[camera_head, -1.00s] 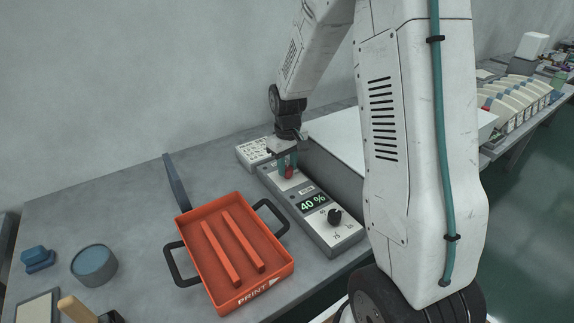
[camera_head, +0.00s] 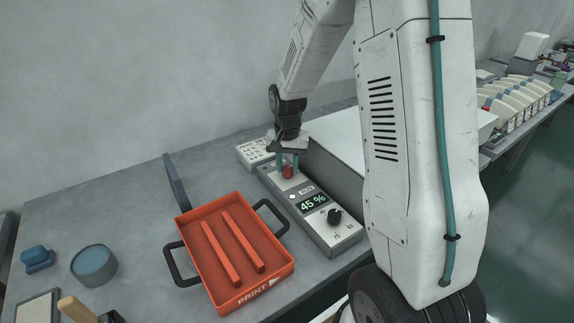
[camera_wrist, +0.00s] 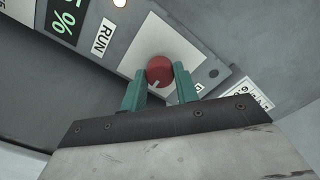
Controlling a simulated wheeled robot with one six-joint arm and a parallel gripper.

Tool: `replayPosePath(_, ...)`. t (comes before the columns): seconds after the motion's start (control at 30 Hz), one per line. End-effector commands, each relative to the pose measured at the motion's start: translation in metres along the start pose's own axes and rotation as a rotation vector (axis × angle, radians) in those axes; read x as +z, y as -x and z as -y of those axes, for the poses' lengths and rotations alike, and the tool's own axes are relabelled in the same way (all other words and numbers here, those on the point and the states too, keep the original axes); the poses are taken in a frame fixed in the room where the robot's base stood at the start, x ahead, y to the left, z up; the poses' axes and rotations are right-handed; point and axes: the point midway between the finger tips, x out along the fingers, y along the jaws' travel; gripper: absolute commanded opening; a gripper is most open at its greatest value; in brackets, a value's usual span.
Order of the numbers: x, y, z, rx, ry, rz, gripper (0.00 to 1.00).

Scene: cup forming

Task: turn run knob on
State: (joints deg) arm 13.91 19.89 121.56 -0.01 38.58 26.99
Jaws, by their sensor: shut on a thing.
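The red run knob (camera_head: 288,172) sits at the far end of the grey control panel (camera_head: 338,243). In the wrist view the knob (camera_wrist: 159,70) is round with a pale pointer mark, on a light plate beside a RUN label (camera_wrist: 105,37). My gripper (camera_head: 287,165) reaches down from above. Its two teal fingers (camera_wrist: 158,84) are shut on the knob, one on each side. The panel's display (camera_head: 313,202) reads 45 %. A black dial (camera_head: 335,216) sits at the panel's near end. A small lamp (camera_wrist: 119,3) beside the RUN label looks lit, pale yellow-white.
An orange tray (camera_head: 190,222) with black handles and two bars inside, marked PRINT, stands left of the panel. A white keypad box (camera_head: 252,152) is behind it. A blue round container (camera_head: 94,264) and a blue block (camera_head: 38,258) lie far left. Table between them is clear.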

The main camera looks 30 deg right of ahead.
Motion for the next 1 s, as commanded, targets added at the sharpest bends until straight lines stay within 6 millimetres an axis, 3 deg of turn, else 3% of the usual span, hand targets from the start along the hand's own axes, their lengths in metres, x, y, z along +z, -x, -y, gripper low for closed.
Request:
replayPosePath(0.73, -0.0007, 0.0009, 0.0005, -0.002, -0.092, -0.002, 0.07)
replayPosePath(0.77, -0.0007, 0.0009, 0.0005, -0.002, -0.092, -0.002, 0.33)
replayPosePath(0.83, -0.0007, 0.0008, 0.0005, -0.001, -0.091, -0.002, 0.52)
replayPosePath(1.0, -0.0004, 0.0005, 0.0003, -0.001, -0.091, -0.001, 0.52)
